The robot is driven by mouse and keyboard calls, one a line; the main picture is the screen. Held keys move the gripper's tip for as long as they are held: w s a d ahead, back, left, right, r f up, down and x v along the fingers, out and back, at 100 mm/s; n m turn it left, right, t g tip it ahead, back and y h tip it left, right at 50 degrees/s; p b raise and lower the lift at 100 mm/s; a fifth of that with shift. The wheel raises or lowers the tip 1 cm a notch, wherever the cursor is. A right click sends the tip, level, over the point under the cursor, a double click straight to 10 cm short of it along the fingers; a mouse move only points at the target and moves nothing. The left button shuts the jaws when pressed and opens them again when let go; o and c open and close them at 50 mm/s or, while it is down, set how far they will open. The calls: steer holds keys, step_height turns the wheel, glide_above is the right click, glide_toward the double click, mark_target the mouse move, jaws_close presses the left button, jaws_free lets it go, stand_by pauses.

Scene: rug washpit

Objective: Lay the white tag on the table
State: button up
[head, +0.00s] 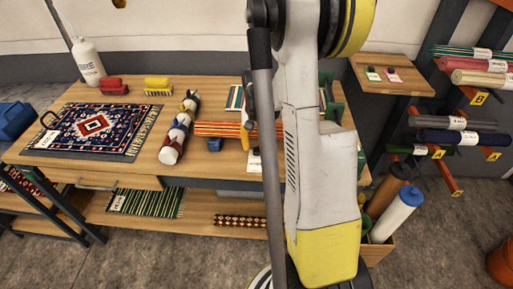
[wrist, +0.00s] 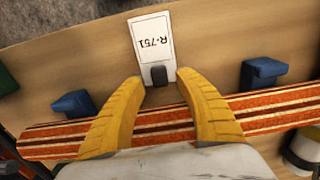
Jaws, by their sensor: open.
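A white tag (wrist: 153,40) printed R-751, with a black clip (wrist: 159,76) at its near end, shows in the wrist view beside an orange striped rug roll (wrist: 62,137). My gripper (wrist: 160,78) is open, its yellow fingertips on either side of the clip with gaps. Nothing is held. I cannot tell whether the tag lies flat on the wooden table (wrist: 225,35) or sits above it. In the head view a white tag (head: 254,161) shows near the table's front edge, partly hidden by my arm, and the striped roll (head: 218,129) lies behind it.
Blue blocks (wrist: 75,104) (wrist: 263,72) stand against the roll. A banded roll (head: 179,127) and a patterned rug (head: 92,128) lie to the left. A rack of rolls (head: 455,137) and a small shelf (head: 385,76) are at right. Bare tabletop shows between the rug and banded roll.

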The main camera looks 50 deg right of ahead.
mark_target(256, 150)
step_height(256, 150, up, 10)
steer(key=r+p, duration=0.1)
steer(key=p, duration=0.3)
steer(key=s+a+r+n+t+h, duration=0.15)
steer(key=a+r, duration=0.25)
steer(key=a, duration=0.4)
steer(key=a+r+n+t+y, duration=0.1)
steer(key=a+r+n+t, duration=0.15)
steer(key=a+r, duration=0.4)
steer(key=s+a+n+t, duration=0.1)
steer(key=s+a+n, duration=0.2)
steer(key=a, duration=0.4)
steer(key=s+a+n+t, duration=0.2)
steer(key=s+a+n, duration=0.1)
steer(key=a, duration=0.4)
steer(key=shift+s+r+b, duration=0.3)
steer(key=shift+r, duration=0.1)
steer(key=shift+f+b, duration=0.55)
steer(key=shift+f, duration=0.05)
